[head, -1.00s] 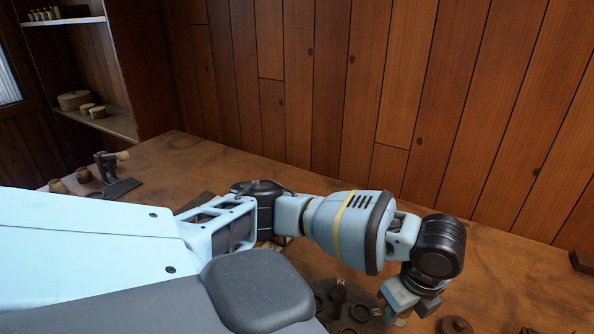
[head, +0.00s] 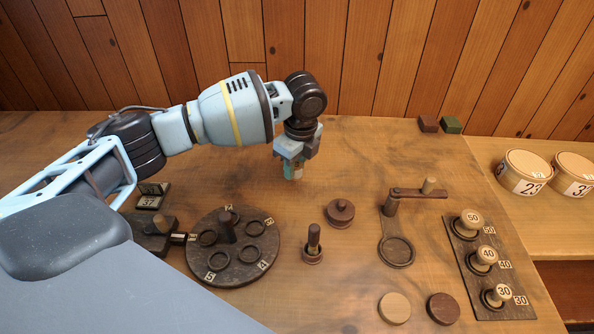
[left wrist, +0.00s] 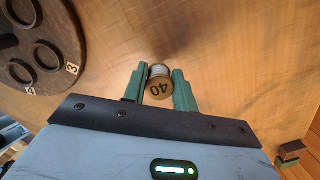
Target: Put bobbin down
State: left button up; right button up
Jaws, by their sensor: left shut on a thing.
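My left gripper (head: 291,172) is shut on a small bobbin marked 40, over the bare back part of the table. In the left wrist view, the bobbin (left wrist: 159,88) sits between the two green fingers (left wrist: 158,92), with its round tan numbered end facing the camera. In the head view the fingers mostly hide the bobbin. I cannot tell if it touches the table (head: 350,160). A dark round holder (head: 265,268) with several numbered rings and a centre peg stands in front and to the left of the gripper. My right gripper is not in view.
A rack (head: 517,308) holds knobs marked 50, 40 and 30. Red (head: 428,124) and green (head: 451,125) blocks lie at the back right.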

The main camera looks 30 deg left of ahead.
aim_at(296, 172)
pick_arm(q)
jog(key=shift+w+a, duration=0.15)
jog(key=shift+w, duration=0.25)
jog(key=shift+w+a, duration=0.1)
jog(key=shift+w, duration=0.15)
jog(key=shift+w+a+f, duration=0.1)
jog(key=shift+w+f, duration=0.05)
jog(key=shift+f, duration=1.65)
jog(key=shift+f, duration=0.15)
jog(key=o, duration=0.9)
jog(key=shift+o, duration=0.2)
jog(key=r, duration=0.4)
jog(key=d+r, duration=0.1)
jog(key=r, duration=0.7)
jog(key=shift+d+r+p, duration=0.15)
jog(key=shift+d+p, duration=0.1)
jog(key=shift+p, duration=0.05)
